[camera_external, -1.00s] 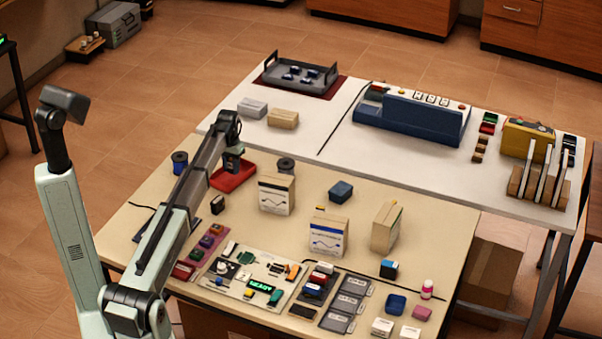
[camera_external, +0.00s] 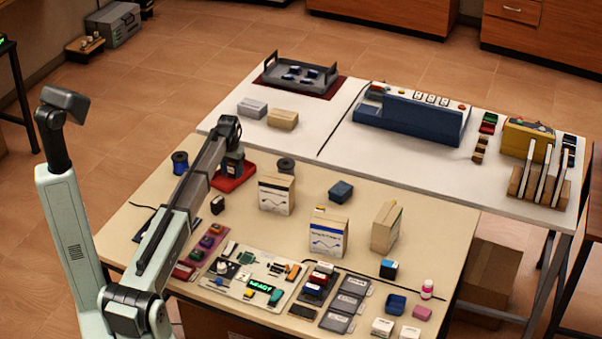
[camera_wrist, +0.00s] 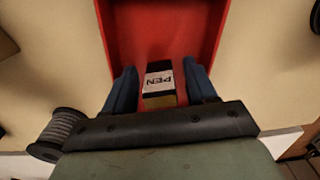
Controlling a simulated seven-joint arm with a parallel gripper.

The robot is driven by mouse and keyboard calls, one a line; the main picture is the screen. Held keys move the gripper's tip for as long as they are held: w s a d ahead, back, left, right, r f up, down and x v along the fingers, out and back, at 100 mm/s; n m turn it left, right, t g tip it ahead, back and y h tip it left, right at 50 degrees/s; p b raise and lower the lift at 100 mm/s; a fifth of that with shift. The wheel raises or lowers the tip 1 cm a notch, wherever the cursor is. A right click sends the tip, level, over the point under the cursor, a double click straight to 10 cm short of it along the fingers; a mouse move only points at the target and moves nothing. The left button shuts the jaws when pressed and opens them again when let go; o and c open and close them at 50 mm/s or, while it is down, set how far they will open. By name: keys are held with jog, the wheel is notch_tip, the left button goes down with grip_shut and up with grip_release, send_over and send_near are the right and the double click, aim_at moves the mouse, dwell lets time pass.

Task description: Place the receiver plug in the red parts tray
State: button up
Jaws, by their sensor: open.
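The red parts tray (camera_external: 224,185) stands on the near beige table, and its red floor fills the upper middle of the wrist view (camera_wrist: 158,30). A small black block with a white label and a yellowish edge (camera_wrist: 159,83), which seems to be the receiver plug, is at the tray between my fingers. My gripper (camera_wrist: 159,68) is open, with one blue finger on each side of the block and narrow gaps showing. In the external view my gripper (camera_external: 232,172) is low over the tray and hides part of it. Whether the block rests on the tray floor is hard to tell.
A grey wire spool (camera_wrist: 58,133) stands left of the tray in the wrist view. A blue spool (camera_external: 180,162), a dark spool (camera_external: 285,166), a small black block (camera_external: 217,205) and a white-and-tan carton (camera_external: 276,194) stand around the tray.

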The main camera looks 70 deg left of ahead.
notch_tip(320, 180, up, 12)
jog(key=shift+r, duration=0.15)
dwell(0.5)
